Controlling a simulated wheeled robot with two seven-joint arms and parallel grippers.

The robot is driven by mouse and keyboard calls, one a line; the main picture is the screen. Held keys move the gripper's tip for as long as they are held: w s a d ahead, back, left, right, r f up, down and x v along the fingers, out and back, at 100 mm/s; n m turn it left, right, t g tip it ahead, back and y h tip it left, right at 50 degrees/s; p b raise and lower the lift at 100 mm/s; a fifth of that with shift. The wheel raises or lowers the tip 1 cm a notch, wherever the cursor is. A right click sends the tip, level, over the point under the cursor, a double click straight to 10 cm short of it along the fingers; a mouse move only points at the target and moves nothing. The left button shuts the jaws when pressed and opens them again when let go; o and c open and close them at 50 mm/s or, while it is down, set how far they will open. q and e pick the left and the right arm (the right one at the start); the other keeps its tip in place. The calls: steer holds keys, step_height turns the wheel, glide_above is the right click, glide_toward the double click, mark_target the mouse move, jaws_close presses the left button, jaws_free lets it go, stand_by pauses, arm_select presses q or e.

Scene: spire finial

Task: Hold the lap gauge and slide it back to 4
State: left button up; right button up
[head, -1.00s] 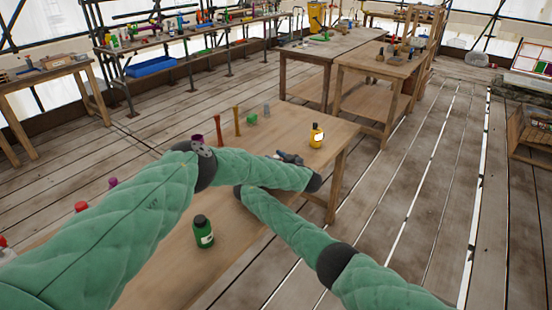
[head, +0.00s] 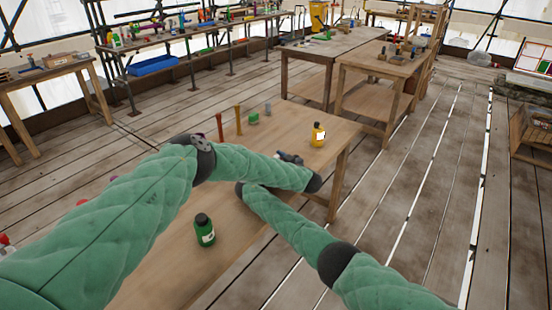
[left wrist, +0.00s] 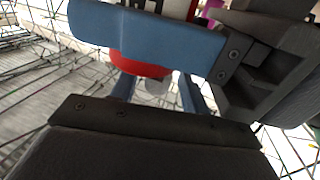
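I cannot make out a lap gauge or any number marks for sure in either view. My left gripper (head: 290,157) shows as a small dark grey shape just behind my left forearm, over the wooden table (head: 165,275). Its fingertips are too small and covered to read. In the left wrist view, a blue bar (left wrist: 145,35) crosses close to the camera, with a red rounded part (left wrist: 140,66) just below it. I cannot tell whether the fingers touch these parts. My right gripper is hidden behind my left arm.
A green bottle (head: 204,230) stands on the near table, and a yellow bottle (head: 318,134) near its far right corner. Two upright posts, one orange (head: 238,120), and a green block (head: 253,118) stand at the back. Other tables stand behind. The floor at right is clear.

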arm_select(q)
steer(key=v, duration=1.2)
stand_by(0.3)
arm_select(e)
steer(key=o, duration=1.1)
steer(key=shift+a, duration=0.1)
